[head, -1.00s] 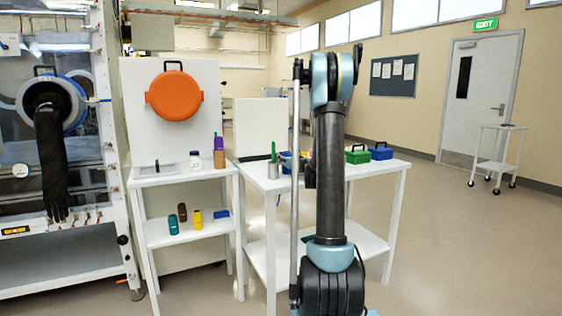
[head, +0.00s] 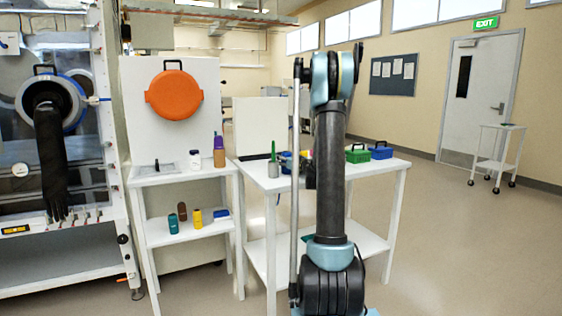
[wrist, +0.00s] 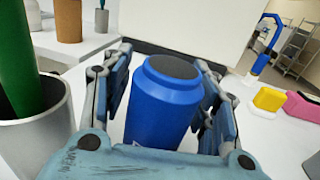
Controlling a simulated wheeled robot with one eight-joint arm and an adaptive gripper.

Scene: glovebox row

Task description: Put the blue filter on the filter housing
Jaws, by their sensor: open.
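A blue ribbed cylinder with a narrower, dark-topped end, which looks like the blue filter (wrist: 163,112), stands between the fingers of my gripper (wrist: 165,74) in the wrist view. The fingers are open, one on each side of it. I cannot tell whether either finger touches it. I cannot pick out the filter housing with certainty in either view.
A grey cup (wrist: 38,128) with a green-handled tool (wrist: 20,60) stands close on the left. A white panel (wrist: 190,25) rises behind. Yellow (wrist: 268,98) and pink (wrist: 303,107) items lie right. Green (head: 358,153) and blue (head: 381,150) cases sit on the right table (head: 270,180).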

